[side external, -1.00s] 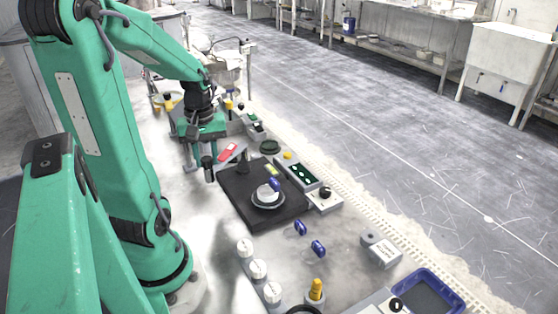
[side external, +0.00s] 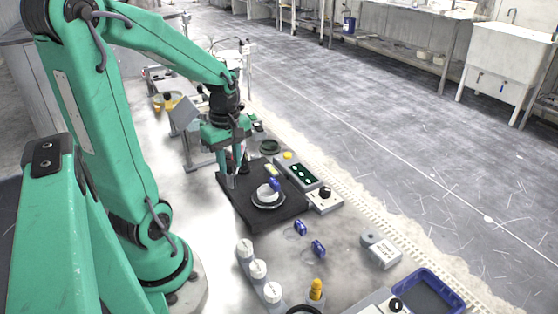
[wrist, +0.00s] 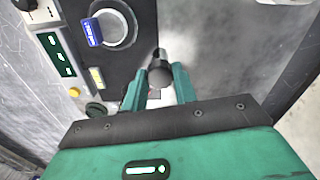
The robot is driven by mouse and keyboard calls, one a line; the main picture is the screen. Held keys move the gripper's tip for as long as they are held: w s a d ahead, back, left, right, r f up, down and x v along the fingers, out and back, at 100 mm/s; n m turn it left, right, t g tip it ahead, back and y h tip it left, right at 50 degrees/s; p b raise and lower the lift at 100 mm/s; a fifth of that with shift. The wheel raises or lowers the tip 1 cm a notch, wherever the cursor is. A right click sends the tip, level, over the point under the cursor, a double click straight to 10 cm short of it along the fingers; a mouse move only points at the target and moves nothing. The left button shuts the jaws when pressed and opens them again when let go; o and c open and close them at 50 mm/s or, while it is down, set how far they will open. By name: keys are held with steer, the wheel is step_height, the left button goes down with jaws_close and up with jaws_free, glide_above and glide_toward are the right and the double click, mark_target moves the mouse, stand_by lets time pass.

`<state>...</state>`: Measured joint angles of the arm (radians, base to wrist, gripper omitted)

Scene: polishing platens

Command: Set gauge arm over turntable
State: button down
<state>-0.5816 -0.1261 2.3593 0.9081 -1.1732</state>
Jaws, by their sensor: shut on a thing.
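The turntable is a round silver platen (side external: 268,203) on a square black base (side external: 240,205). In the wrist view its ring (wrist: 130,30) is at upper left, with a blue-handled piece (wrist: 91,31) on it. My gripper (side external: 235,173) is low over the base's back left part, beside the platen. In the wrist view my gripper (wrist: 160,86) is shut on the gauge arm's dark round knob (wrist: 160,76), with a short silver part beyond it. The knob lies by the base's edge, apart from the platen. My fingers hide most of the gauge arm in the side view.
A grey control box (side external: 325,200) and a green-display panel (side external: 302,174) flank the base on the right. Blue-handled pieces (side external: 318,248), white-capped cylinders (side external: 258,269) and a blue tray (side external: 430,292) stand nearer. A tilted grey plate (side external: 184,115) is behind my gripper.

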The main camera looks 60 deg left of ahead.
steer(key=w+d+n, duration=0.2)
steer(key=w+n, duration=0.5)
steer(key=w, duration=0.1)
steer(key=shift+w+d, duration=0.3)
stand_by(0.4)
steer(key=c, duration=1.1)
jaws_free()
steer(key=shift+r, duration=0.15)
step_height(320, 180, up, 8)
steer(key=shift+f, duration=0.2)
steer(key=shift+d, duration=0.1)
